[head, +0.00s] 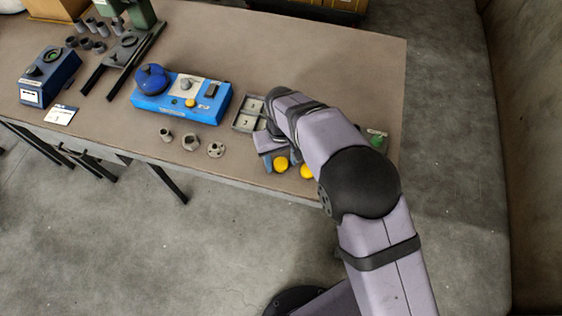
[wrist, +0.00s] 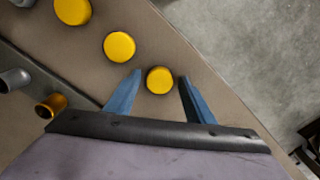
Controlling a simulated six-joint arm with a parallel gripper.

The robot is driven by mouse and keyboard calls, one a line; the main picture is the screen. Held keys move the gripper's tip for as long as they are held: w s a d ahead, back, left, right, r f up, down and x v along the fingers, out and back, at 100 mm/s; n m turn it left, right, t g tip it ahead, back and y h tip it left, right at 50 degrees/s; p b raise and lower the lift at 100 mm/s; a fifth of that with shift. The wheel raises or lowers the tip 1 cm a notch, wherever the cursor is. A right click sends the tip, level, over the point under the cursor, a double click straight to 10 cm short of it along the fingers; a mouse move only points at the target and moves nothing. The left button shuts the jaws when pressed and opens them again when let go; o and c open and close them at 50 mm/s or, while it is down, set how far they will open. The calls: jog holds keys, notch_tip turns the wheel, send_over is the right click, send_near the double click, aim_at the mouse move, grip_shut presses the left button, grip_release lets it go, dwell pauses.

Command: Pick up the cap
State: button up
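Three round yellow caps lie in a row on the brown table in the wrist view: one at the top left (wrist: 72,11), one in the middle (wrist: 119,47), and one between my fingers (wrist: 160,80). My gripper (wrist: 160,76) is open, its two blue fingers on either side of that last cap with a small gap on each side. In the head view, my gripper (head: 281,159) is low at the table's front right, and two yellow caps show, one by the fingers (head: 281,164) and one to the right (head: 307,171). I cannot tell the fingertips' height above the table.
A blue box with knobs (head: 150,104) stands left of my gripper. Several small metal parts, including a hex nut (head: 190,142), lie in front of it. A grey tray (head: 240,122) sits behind my gripper. An orange-brown cylinder (wrist: 52,105) lies left in the wrist view.

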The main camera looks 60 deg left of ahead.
aim_at(281, 163)
jog(key=c, duration=0.8)
jog(key=shift+w+d+r, duration=0.7)
jog(key=shift+w+r, duration=1.1)
jog(key=shift+r, duration=3.6)
jog(key=w+d+f+p, duration=0.1)
jog(key=w+p, duration=0.1)
jog(key=w, duration=0.4)
jog(key=w+d+f+m+p, duration=0.1)
jog(key=w+p, duration=0.2)
jog(key=w, duration=0.3)
jog(key=w+d+f+m+p, duration=0.1)
jog(key=w+f+p, duration=0.1)
jog(key=w, duration=0.4)
jog(key=shift+w+d+f+p, duration=0.1)
jog(key=shift+w+d+p, duration=0.25)
jog(key=shift+p, duration=0.4)
jog(key=a+r+n, duration=0.1)
jog(key=w+n, duration=0.1)
jog(key=n, duration=0.1)
jog(key=a+r+n, duration=0.1)
jog(key=shift+w+a+r+n, duration=0.3)
jog(key=shift+a+r, duration=0.05)
jog(key=n, duration=0.3)
jog(key=r+n, duration=0.1)
jog(key=n, duration=0.4)
jog(key=shift+a+r+n, duration=0.1)
jog(key=shift+r+n, duration=0.2)
jog(key=shift+r, duration=0.05)
